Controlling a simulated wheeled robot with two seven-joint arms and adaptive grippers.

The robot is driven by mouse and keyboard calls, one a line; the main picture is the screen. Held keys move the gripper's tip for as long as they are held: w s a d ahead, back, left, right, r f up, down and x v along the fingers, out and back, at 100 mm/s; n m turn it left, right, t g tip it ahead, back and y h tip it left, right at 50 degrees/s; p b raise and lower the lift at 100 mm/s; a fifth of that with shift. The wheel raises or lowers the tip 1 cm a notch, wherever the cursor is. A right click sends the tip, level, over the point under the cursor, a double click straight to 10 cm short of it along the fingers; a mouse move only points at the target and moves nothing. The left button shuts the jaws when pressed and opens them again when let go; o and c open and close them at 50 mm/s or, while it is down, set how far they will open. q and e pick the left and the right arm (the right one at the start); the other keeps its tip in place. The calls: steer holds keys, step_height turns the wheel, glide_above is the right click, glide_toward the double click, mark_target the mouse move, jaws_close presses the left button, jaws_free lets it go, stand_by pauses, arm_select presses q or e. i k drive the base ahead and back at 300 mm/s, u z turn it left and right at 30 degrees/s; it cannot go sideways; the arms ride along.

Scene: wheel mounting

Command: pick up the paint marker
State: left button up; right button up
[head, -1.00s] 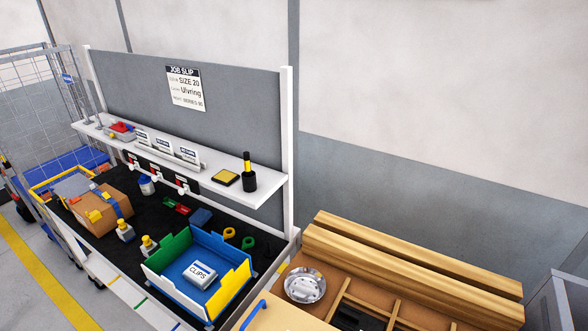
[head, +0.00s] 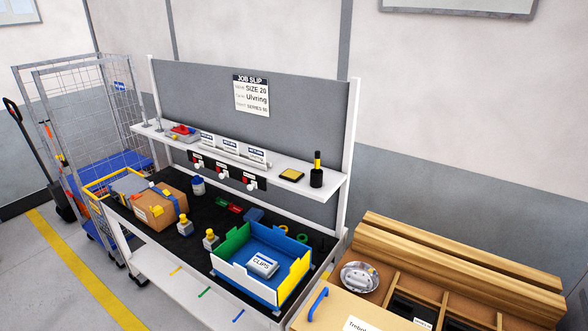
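The paint marker (head: 317,161) looks to be the slim yellow and black stick standing upright in a small black cup (head: 316,178). The cup sits near the right end of the white shelf (head: 285,167) above the bench. Neither of my grippers shows in the head view, so their distance from the marker cannot be seen.
A yellow-topped pad (head: 291,175) lies left of the cup. Below, the dark bench top (head: 180,228) holds a coloured bin (head: 232,270) with a clips box (head: 263,265), a cardboard box (head: 160,208) and bottles. A wooden drawer unit (head: 440,290) stands right; a wire cage cart (head: 85,120) left.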

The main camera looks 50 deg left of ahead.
mark_target(317, 154)
steer(key=u, duration=0.8)
steer(key=i, duration=0.3)
